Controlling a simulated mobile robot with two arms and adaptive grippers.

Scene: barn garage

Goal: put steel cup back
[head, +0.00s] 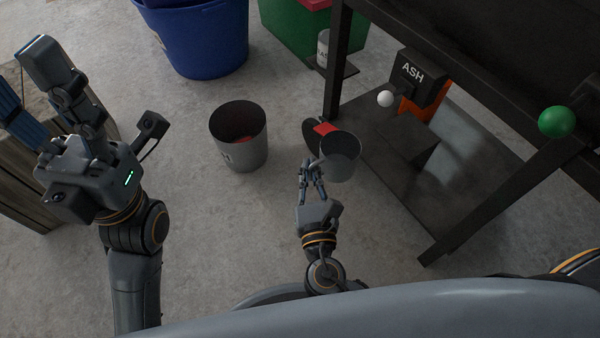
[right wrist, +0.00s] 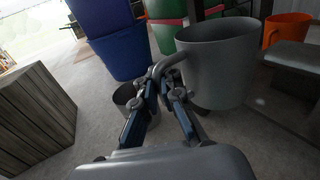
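The grey steel cup (head: 341,164) is beside the low dark shelf in the head view, its open top facing up. It also shows large in the right wrist view (right wrist: 216,72), off the floor and roughly upright. My right gripper (head: 311,168) has its fingertips closed at the cup's handle (right wrist: 170,64), with the cup body outside the fingers. My left gripper (head: 28,85) is at the far left of the head view, raised, with its fingers spread and nothing visible between them.
A grey bucket (head: 240,150) with something red inside stands on the floor left of the cup. A dark round piece with a red patch (head: 325,128) lies behind the cup. A black ASH box (head: 415,75), blue bin (head: 205,45), green bin (head: 285,30) and wooden crate (right wrist: 35,115) stand around.

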